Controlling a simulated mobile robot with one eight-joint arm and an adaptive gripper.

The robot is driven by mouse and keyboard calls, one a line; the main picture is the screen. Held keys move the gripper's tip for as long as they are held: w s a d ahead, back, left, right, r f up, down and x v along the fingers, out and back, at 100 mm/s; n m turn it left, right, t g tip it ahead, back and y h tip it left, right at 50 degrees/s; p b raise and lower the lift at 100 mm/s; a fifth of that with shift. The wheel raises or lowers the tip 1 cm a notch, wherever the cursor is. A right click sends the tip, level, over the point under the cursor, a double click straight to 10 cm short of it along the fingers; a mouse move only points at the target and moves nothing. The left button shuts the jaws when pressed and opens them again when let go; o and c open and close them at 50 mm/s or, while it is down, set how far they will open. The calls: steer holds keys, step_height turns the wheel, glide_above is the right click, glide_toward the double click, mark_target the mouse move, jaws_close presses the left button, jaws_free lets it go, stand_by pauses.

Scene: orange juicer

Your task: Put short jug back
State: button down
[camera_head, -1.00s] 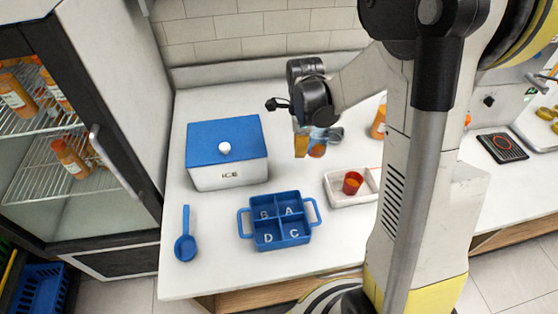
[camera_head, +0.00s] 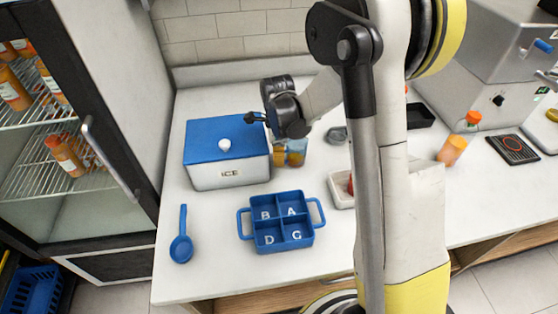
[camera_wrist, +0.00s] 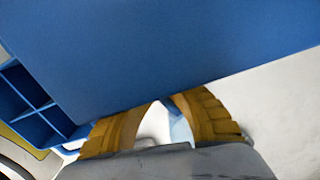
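My gripper (camera_head: 288,154) is over the counter just right of the ice box. Its yellow-brown fingers (camera_wrist: 165,118) show in the wrist view, apart, with a clear bluish piece between them. In the head view a small clear bluish jug (camera_head: 297,153) with some orange in it is at the fingers, and I take it to be the short jug. The gripper appears shut on it. The jug's base and handle are hidden, so I cannot tell whether it touches the counter.
A white ice box with a blue lid (camera_head: 226,137) is close left of my gripper; its lid (camera_wrist: 170,50) fills the wrist view. A blue divided tray (camera_head: 282,222) and a blue spoon (camera_head: 181,238) lie in front. An orange bottle (camera_head: 452,150) is at right.

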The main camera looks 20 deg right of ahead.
steer(key=shift+f, duration=0.2)
steer(key=c, duration=1.6)
jaws_free()
steer(key=shift+r, duration=0.15)
